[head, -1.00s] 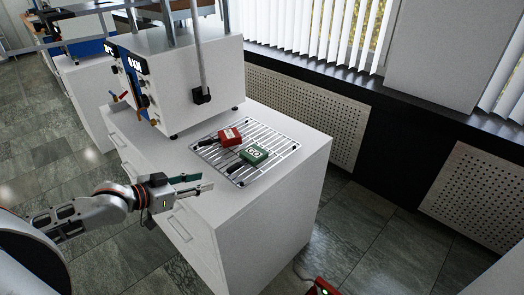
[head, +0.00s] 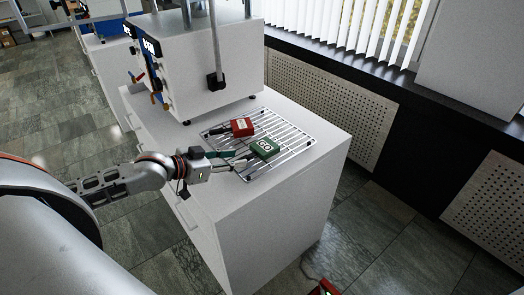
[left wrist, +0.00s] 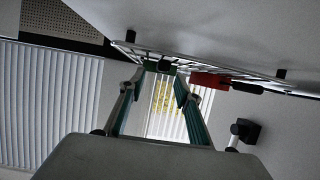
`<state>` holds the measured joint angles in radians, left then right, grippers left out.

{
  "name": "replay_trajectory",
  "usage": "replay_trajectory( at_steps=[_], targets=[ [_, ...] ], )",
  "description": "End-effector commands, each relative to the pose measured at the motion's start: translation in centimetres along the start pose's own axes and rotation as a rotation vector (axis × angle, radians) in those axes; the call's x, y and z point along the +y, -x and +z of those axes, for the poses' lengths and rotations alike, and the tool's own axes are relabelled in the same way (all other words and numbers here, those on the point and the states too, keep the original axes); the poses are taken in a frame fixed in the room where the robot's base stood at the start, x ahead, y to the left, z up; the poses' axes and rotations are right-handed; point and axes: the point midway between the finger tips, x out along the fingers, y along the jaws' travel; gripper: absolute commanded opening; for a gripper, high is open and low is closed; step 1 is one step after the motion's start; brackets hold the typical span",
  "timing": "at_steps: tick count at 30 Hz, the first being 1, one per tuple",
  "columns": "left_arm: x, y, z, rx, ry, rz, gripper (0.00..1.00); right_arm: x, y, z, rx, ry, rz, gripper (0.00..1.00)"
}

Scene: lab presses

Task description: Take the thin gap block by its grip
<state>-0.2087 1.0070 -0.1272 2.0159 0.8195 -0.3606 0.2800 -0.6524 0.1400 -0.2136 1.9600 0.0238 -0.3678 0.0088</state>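A green block (head: 264,149) with white lettering lies on a wire rack (head: 301,145) on the white cabinet. A red block (head: 242,126) with a white label lies beside it, farther back. Each has a dark grip pointing left; I cannot tell from the labels which is the thin one. My left gripper (head: 232,161) is open at the rack's left edge, its fingers pointing at the green block's grip. In the left wrist view, the green block (left wrist: 152,66) and its dark grip (left wrist: 164,66) appear between the open fingertips (left wrist: 161,76); contact is unclear. My right gripper is out of view.
A white press housing (head: 205,72) with a vertical rod stands behind the rack on the cabinet (head: 275,215). The cabinet's front right top is clear. A red object (head: 323,287) with a cable is at the bottom edge. Perforated panels (head: 325,108) line the wall.

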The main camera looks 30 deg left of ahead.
Motion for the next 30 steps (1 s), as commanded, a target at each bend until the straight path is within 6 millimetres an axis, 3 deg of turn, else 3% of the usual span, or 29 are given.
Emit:
replay_trajectory(
  at_steps=[9, 20, 21, 25, 30],
  targets=[
    [-0.2, -3.6, 0.1, 0.001, 0.003, 0.000, 0.33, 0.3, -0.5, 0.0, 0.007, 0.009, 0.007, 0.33],
    [-0.2, -4.4, 0.1, 0.000, 0.001, 0.001, 0.33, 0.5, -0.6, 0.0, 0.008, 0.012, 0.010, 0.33],
    [-0.2, -4.4, 0.1, 0.000, 0.001, 0.001, 0.31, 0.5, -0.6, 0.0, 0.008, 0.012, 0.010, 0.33],
    [-0.2, -4.4, 0.1, 0.000, 0.001, 0.001, 0.00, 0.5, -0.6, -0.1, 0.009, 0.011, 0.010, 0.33],
    [-0.2, -4.3, -0.1, 0.003, 0.001, 0.001, 0.00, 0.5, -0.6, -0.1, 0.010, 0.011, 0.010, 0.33]
  ],
)
